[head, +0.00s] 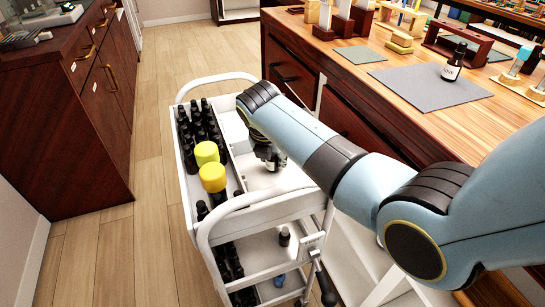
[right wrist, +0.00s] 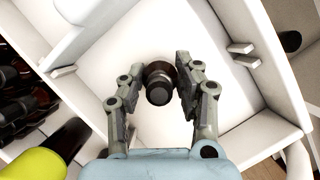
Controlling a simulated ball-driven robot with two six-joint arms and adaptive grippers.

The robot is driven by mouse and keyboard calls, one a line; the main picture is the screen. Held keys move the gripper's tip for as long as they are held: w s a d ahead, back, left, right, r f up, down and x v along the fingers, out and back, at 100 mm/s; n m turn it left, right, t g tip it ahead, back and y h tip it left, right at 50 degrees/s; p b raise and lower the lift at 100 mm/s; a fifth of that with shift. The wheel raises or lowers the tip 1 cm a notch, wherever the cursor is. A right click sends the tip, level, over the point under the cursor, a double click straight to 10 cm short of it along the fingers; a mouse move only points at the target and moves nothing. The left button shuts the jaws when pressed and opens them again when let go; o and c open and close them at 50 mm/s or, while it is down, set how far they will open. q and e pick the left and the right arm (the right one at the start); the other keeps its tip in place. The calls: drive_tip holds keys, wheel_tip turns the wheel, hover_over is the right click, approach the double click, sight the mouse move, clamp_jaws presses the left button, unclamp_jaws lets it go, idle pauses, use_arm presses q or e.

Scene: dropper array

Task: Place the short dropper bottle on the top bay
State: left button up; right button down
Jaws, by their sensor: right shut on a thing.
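My right gripper (head: 268,153) is over the top of the white cart. It is shut on a dark dropper bottle with a black cap (right wrist: 158,92), seen from above between the two fingers in the right wrist view. In the head view part of its pale label shows below the fingers. The bottle is inside the walls of the open white top bay (head: 258,181), whose pale floor (right wrist: 225,75) surrounds it in the wrist view. I cannot tell whether the bottle touches the floor. My left gripper is not in view.
A small bottle (head: 284,236) stands on the lower shelf. Another bottle (head: 453,65) stands on a grey mat (head: 428,90) on the wooden counter. Floor left of the cart is clear.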

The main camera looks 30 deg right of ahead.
drive_tip(key=c, duration=0.9)
unclamp_jaws()
drive_tip(key=shift+f, duration=0.1)
drive_tip(key=p+v, duration=0.2)
drive_tip(key=v, duration=1)
drive_tip(key=shift+p, duration=0.35)
